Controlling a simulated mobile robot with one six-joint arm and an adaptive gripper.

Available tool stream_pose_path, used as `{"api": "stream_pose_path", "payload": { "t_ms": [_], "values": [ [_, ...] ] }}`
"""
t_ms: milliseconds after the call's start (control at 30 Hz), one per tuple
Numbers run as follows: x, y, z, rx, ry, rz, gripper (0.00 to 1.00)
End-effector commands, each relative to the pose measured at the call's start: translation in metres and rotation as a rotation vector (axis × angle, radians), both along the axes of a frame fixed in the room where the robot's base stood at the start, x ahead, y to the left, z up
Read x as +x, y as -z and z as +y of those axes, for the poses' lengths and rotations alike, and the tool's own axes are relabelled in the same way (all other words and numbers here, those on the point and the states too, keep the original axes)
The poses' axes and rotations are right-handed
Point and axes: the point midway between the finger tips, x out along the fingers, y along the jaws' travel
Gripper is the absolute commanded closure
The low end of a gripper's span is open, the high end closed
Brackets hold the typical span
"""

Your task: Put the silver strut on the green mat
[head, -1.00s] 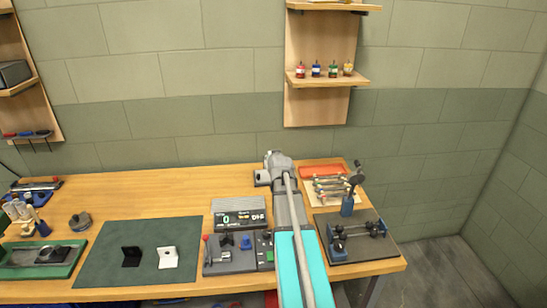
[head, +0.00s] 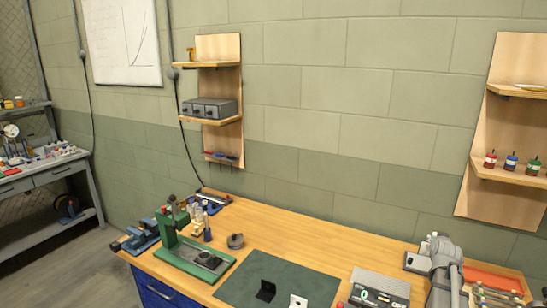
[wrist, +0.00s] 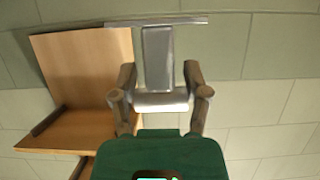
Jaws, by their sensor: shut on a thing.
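The dark green mat (head: 235,287) lies on the workbench in the lower middle of the head view, its front edge cut off. A black bracket (head: 265,291) and a white bracket (head: 298,301) stand on it. My gripper (wrist: 157,58) is shut in the wrist view. A thin silver bar, apparently the silver strut (wrist: 185,20), lies crosswise at its fingertips, seen against the wall. In the head view my arm is at the lower right, right of the mat and over the back of the bench. The gripper's grip is too small to make out there.
A scale with a green display (head: 380,288) stands between the mat and my arm. Wall shelves (head: 211,120) hang above.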

Motion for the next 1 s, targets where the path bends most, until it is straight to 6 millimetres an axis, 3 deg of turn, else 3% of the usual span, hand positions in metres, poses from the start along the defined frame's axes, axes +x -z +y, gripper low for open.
{"api": "stream_pose_path", "payload": {
  "t_ms": [167,633,1000],
  "values": [
    [0.000,-0.022,0.000,0.000,0.000,0.000,0.89],
    [0.000,-0.043,0.000,0.000,0.000,0.000,0.89],
    [0.000,-0.016,0.000,0.000,0.000,0.000,0.89]
  ]
}}
